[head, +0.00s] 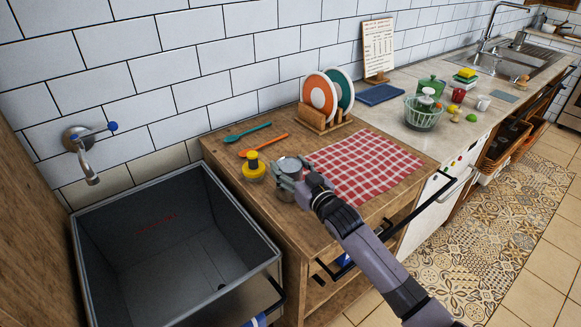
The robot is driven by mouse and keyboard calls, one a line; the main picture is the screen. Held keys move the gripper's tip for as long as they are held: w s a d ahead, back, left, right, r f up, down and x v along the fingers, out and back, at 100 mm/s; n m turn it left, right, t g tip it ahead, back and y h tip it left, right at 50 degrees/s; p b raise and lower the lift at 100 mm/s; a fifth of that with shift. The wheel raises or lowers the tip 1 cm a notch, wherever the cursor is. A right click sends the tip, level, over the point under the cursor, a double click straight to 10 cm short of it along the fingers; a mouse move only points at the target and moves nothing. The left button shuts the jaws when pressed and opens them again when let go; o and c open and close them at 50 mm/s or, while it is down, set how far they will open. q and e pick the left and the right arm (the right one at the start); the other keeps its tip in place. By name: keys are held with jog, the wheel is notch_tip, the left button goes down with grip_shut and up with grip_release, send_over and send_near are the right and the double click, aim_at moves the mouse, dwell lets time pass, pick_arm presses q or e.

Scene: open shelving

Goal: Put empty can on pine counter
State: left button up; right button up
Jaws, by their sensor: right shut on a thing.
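The empty can (289,165) is a silver-grey metal cylinder in the head view. My right gripper (292,184) is shut on it; the fingers cover part of its side. The can is upright, over the left part of the wooden counter (235,149), beside the red checked cloth. I cannot tell whether its base touches the wood. My left gripper is not in view.
A plate rack (322,120) stands at the back. A checked cloth (362,165) covers the counter's right part. A deep grey sink (170,245) is at left.

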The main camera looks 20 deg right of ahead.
jog(key=shift+f, duration=0.15)
jog(key=o, duration=1.2)
jog(key=shift+c, duration=0.2)
jog(key=shift+r, duration=0.3)
jog(key=shift+s+d+f, duration=0.1)
jog(key=shift+s+f, duration=0.1)
jog(key=shift+s, duration=0.1)
jog(key=b+v, duration=0.1)
jog(key=v, duration=1)
jog(key=shift+s, duration=0.2)
